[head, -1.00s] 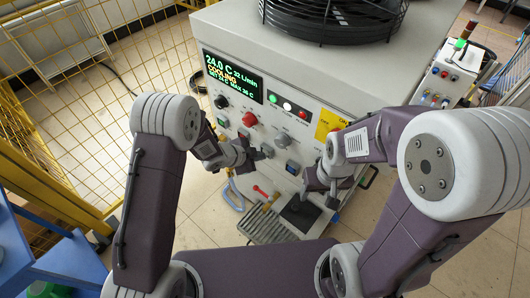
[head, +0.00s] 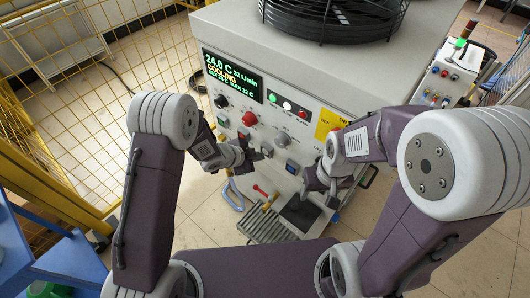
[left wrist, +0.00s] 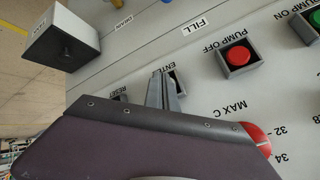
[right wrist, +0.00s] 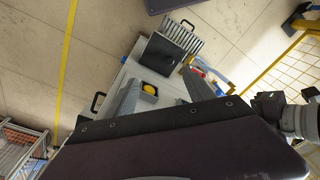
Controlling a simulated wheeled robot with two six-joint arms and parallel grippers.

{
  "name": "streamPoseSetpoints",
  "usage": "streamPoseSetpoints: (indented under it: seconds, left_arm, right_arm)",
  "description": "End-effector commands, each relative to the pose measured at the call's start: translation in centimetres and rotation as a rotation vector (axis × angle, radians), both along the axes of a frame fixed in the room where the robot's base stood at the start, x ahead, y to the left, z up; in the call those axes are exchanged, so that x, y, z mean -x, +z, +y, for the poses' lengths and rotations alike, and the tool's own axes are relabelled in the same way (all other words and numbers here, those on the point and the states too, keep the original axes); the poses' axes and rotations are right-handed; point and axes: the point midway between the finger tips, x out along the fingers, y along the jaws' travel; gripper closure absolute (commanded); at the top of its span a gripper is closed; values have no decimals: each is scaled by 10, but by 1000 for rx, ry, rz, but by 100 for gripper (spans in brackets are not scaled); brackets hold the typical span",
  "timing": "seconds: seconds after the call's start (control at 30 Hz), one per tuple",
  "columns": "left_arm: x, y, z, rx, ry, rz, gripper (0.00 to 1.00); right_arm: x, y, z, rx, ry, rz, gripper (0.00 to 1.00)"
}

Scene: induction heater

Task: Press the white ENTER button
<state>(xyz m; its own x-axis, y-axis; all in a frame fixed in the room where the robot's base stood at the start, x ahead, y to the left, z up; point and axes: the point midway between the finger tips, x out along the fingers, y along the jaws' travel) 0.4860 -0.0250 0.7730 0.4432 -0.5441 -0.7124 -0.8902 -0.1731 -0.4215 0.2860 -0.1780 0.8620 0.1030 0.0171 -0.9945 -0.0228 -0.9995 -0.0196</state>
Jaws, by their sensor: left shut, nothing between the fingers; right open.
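My left gripper (left wrist: 163,88) is shut and empty, with its tips at the ENTER button (left wrist: 180,84) in the left wrist view. The gripper hides most of that button, and I cannot tell whether the tips touch it. The ENTER label shows just above it. In the head view the left gripper (head: 262,155) is at the lower front of the grey heater panel (head: 310,150). My right gripper (right wrist: 165,92) is open, apart from the panel, with a yellow button visible beyond its fingers. It also shows in the head view (head: 322,190).
A red PUMP OFF button (left wrist: 238,56) and a red knob lie near the left gripper. A lit display (head: 233,75) reads 24.0 C and COOLING. A black fan (head: 335,15) sits on top of the heater. A yellow mesh fence (head: 80,110) stands at the left.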

Motion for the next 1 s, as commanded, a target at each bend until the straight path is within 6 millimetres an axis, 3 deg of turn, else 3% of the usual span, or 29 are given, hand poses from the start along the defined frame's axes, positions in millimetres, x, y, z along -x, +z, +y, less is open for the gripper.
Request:
streamPoseSetpoints:
  seconds: [0.4, 1.0]
  left_arm:
    - [6, -1, 6, -1, 2, 2, 100]
    - [40, -1, 40, -1, 2, 1, 100]
  right_arm:
    - [0, -2, 0, 0, 0, 0, 38]
    - [0, -11, 0, 0, 0, 0, 38]
